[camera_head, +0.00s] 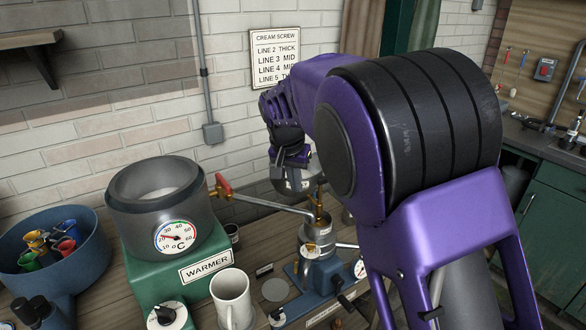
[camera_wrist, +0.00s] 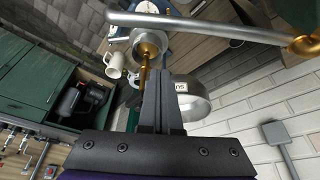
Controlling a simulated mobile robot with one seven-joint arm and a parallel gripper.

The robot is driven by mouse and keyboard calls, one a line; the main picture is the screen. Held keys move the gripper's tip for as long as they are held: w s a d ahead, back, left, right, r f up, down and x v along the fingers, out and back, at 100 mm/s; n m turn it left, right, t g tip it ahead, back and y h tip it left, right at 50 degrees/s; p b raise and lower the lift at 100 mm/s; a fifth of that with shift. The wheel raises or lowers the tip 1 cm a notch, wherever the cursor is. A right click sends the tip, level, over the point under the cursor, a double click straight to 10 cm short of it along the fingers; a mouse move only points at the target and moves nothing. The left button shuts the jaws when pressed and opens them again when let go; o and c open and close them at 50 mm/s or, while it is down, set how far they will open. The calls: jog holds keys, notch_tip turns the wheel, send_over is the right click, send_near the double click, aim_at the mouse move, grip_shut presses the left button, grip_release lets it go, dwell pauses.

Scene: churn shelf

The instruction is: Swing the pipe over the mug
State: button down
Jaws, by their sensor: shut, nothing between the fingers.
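The grey pipe (camera_head: 270,204) runs from a brass valve with a red handle (camera_head: 222,183) on the warmer to above a metal cup (camera_head: 317,234) on the blue machine. The white mug (camera_head: 230,297) stands upright in front of the warmer, apart from the pipe; it also shows in the wrist view (camera_wrist: 116,57). In the wrist view the pipe (camera_wrist: 205,27) crosses the top, beyond my fingertips. My gripper (camera_wrist: 158,62) is shut and empty, near a brass spindle (camera_wrist: 148,54). In the head view my arm partly hides the gripper, and its fingertips are unclear.
The green warmer (camera_head: 180,270) with its grey pot (camera_head: 150,215) stands left of the pipe. A round metal bowl (camera_wrist: 192,100) is close beside my fingers. A blue tub (camera_head: 70,270) of coloured cups is at far left.

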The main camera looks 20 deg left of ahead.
jog(key=shift+s+a+f, duration=0.1)
jog(key=shift+s+f, duration=0.2)
jog(key=shift+s, duration=0.65)
jog(key=shift+s+a+f, duration=0.1)
jog(key=shift+s+f, duration=0.15)
jog(key=shift+s, duration=0.7)
jog(key=shift+s+m, duration=0.3)
jog(key=shift+s, duration=0.25)
